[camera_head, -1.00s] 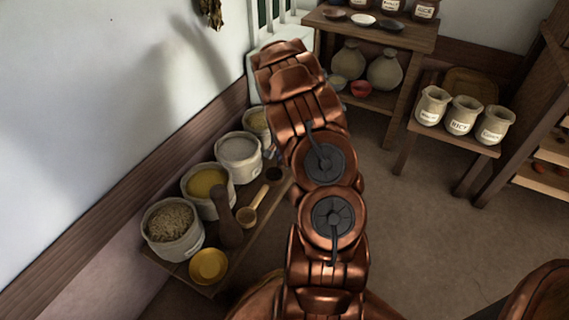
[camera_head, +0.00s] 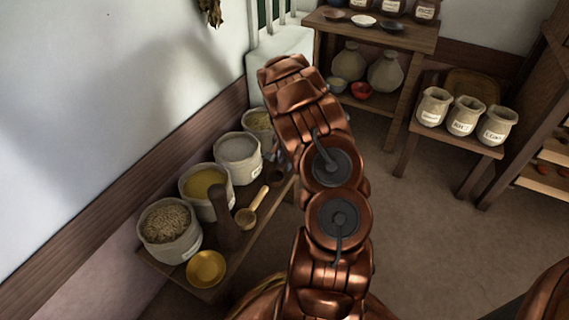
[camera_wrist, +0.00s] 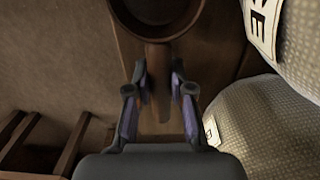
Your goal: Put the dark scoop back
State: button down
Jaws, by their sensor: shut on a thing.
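The dark scoop (camera_wrist: 155,14) shows in the wrist view, its round brown bowl at the top edge and cut off there. Its handle runs down between the two fingers of my gripper (camera_wrist: 158,80), which is shut on it. A brown wooden surface lies below the scoop; I cannot tell whether they touch. In the head view my arm hides most of the gripper, and a small dark round shape, likely the scoop's bowl (camera_head: 275,175), shows left of the arm by the bench edge.
Several open sacks (camera_head: 238,158) line the low bench by the wall. A light wooden scoop (camera_head: 248,215), a dark upright object (camera_head: 227,232) and a yellow bowl (camera_head: 206,268) stand before them. The floor between is clear.

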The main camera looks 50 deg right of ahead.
jog(key=c, duration=1)
grip_release()
jog(key=shift+f, duration=0.1)
jog(key=shift+c, duration=0.2)
